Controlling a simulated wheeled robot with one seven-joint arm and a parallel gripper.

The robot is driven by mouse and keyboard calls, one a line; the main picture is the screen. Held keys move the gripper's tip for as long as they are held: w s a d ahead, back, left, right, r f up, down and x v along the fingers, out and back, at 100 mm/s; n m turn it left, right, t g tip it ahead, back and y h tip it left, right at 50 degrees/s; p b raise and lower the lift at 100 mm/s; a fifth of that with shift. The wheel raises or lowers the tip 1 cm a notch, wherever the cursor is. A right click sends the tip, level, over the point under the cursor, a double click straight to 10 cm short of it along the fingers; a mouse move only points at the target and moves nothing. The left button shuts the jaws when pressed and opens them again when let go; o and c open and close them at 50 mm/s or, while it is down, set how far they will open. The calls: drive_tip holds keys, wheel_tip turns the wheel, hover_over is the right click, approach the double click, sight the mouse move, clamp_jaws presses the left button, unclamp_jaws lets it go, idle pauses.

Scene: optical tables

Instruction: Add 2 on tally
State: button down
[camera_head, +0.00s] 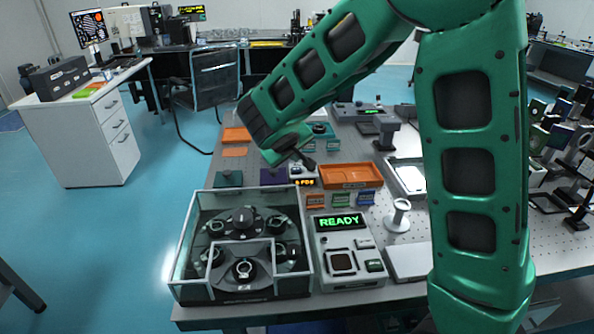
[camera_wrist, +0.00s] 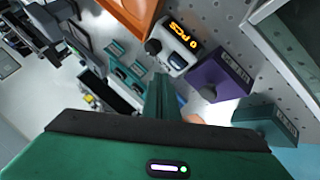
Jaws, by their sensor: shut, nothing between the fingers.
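The tally counter (camera_head: 303,182) is a small pale box with an orange-lit display. It stands on the optical table, left of an orange tray. In the wrist view the tally counter (camera_wrist: 177,58) shows what reads as "0 PCS", with a dark knob (camera_wrist: 152,46) at its side and a rounded button on its face. My gripper (camera_head: 309,163) is shut and empty, just above the counter in the head view. In the wrist view its green fingers (camera_wrist: 162,85) point at the counter's near side. I cannot tell whether they touch it.
A purple block (camera_wrist: 219,76) and a teal block (camera_wrist: 268,122) stand beside the counter. The orange tray (camera_head: 350,176) is on its right. A glass-walled carousel (camera_head: 240,245) and a box with a READY screen (camera_head: 345,250) stand in front.

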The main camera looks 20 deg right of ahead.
drive_tip(key=shift+f, duration=0.55)
drive_tip(key=shift+f, duration=0.1)
idle(1.7)
drive_tip(key=shift+f, duration=0.2)
drive_tip(key=shift+f, duration=0.45)
idle(0.7)
drive_tip(key=shift+r, duration=0.85)
wheel_tip(320, 180, up, 5)
idle(0.8)
